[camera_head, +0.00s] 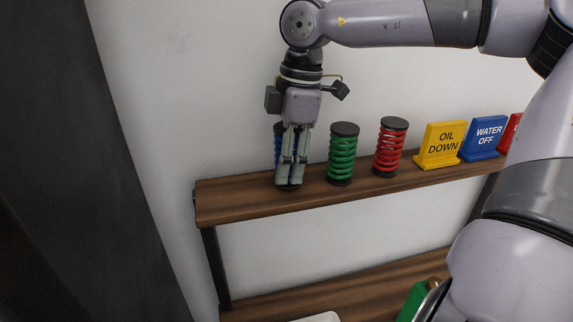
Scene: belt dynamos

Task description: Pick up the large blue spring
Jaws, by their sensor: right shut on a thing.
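The large blue spring (278,146) stands upright at the left end of the wooden shelf. Most of it is hidden behind my right gripper (290,180), and only a strip of its blue coils shows on the left and between the fingers. My right gripper points down from above and its fingers are shut on the blue spring. The spring appears to be still at shelf level; I cannot tell whether its base touches the wood. My left gripper is not in view.
A green spring (342,155) stands close to the right of the gripper, then a red spring (390,147). Yellow (440,145), blue (484,138) and red (510,131) signs stand farther right on the shelf (240,204). A lower shelf (375,286) holds a green object (412,300).

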